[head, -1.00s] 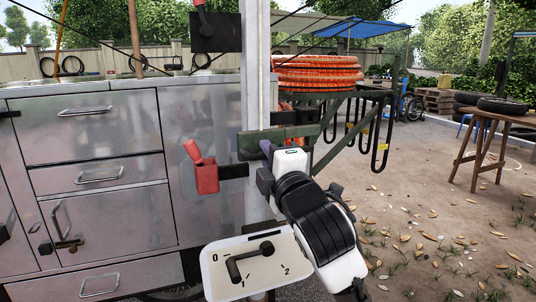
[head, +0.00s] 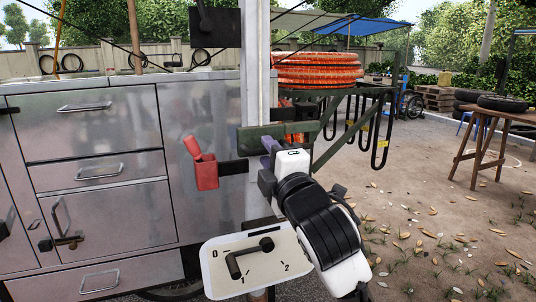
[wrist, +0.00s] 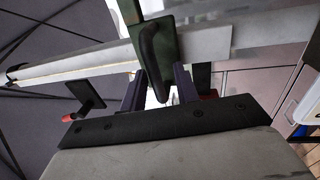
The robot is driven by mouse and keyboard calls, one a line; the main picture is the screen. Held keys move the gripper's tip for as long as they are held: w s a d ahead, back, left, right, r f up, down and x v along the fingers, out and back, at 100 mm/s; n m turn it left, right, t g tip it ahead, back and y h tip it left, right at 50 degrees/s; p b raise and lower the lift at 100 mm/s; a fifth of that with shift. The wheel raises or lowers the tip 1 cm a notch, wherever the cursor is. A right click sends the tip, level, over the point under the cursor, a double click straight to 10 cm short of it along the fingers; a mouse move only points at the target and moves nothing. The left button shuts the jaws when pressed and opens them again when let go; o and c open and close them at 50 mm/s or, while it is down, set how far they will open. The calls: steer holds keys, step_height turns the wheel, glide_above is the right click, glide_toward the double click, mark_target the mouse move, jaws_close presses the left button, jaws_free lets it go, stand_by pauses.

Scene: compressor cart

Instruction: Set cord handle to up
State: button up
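A dark handle (wrist: 152,58) on a green plate (wrist: 178,40) shows in the wrist view; I take it to be the cord handle, though no label shows. In the head view the green plate (head: 247,138) is on the pale post, and my arm largely hides the handle. My gripper (wrist: 160,82) is at the plate, its two dark purple fingers apart, one on each side of the handle's near end. A gap shows between fingers and handle; I cannot tell whether either touches. In the head view my gripper (head: 268,150) points away from me.
A red lever (head: 203,168) is left of the post. A white dial plate (head: 218,270) with a black lever is below my gripper. A black plate (head: 214,28) with a lever is above. A metal cabinet (head: 110,135) stands left; open ground lies right.

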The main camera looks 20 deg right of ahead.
steer(key=s+f+b, duration=0.2)
steer(key=s+b, duration=0.1)
steer(key=s, duration=0.9)
steer(key=shift+s+d+f+b, duration=0.25)
steer(key=shift+s+b, duration=0.05)
steer(key=shift+b, duration=0.1)
